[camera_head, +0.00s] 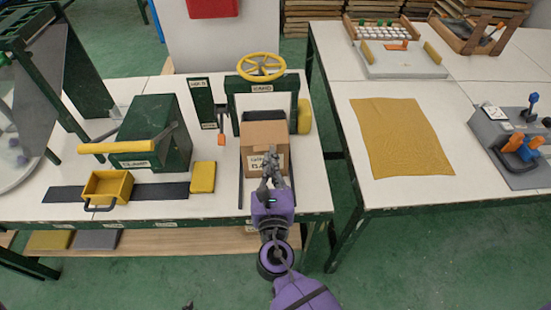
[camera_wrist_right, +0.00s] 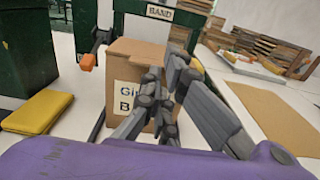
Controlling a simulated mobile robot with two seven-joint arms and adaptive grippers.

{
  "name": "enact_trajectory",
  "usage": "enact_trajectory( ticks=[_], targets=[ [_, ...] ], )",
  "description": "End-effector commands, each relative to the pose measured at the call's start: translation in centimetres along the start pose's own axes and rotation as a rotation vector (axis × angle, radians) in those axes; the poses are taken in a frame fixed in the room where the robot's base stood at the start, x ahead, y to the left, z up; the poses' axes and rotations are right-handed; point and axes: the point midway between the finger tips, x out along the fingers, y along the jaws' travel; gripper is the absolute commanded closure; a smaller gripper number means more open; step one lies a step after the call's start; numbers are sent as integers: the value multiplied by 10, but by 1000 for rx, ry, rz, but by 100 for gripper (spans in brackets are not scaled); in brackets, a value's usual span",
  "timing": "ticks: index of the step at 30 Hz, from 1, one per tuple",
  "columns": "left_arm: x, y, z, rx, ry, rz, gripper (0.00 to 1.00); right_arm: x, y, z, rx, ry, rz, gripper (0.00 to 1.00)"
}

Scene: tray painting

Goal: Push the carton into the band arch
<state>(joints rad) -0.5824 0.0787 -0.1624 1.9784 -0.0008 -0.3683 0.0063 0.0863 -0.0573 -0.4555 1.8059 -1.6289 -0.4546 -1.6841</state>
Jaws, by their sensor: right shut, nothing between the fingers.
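The brown carton (camera_head: 266,134) with a white label stands upright on the table in front of the band arch's opening. I cannot tell whether its far side is between the posts. The band arch (camera_head: 232,84) is a green frame with a yellow handwheel (camera_head: 261,67) and a BAND label; its top also shows in the wrist view (camera_wrist_right: 137,29). My right gripper (camera_head: 268,160) is shut and empty at the near face of the carton (camera_wrist_right: 140,56), covering part of the label; contact is unclear. A small dark tip at the bottom edge may be my left gripper (camera_head: 188,306).
Left of the carton are a yellow block (camera_head: 202,177), a green clamp box (camera_head: 158,130) and a yellow bin (camera_head: 107,187). An orange-tipped lever (camera_head: 221,139) stands close to the arch's left. A gap separates the right table, which bears an ochre mat (camera_head: 402,137).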

Motion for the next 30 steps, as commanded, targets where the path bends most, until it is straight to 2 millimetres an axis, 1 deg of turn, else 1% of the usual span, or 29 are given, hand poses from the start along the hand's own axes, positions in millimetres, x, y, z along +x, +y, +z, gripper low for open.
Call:
enact_trajectory(
  ticks=[4,14,17,20,24,30],
  targets=[
    [1,0,0,1,1,0,100,-2,3,0,0,0,-1,100],
    [1,-1,0,1,0,-1,100,-2,3,0,0,0,-1,100],
    [0,-1,-1,2,2,-1,100,2,4,1,0,-2,0,100],
    [-1,-1,-7,2,8,0,100,19,4,3,-1,-5,0,100],
    [-4,1,-12,2,12,4,100,58,4,5,-2,-8,1,100],
    [-3,5,-6,3,2,12,100,111,4,1,-2,-3,0,100]
  ],
)
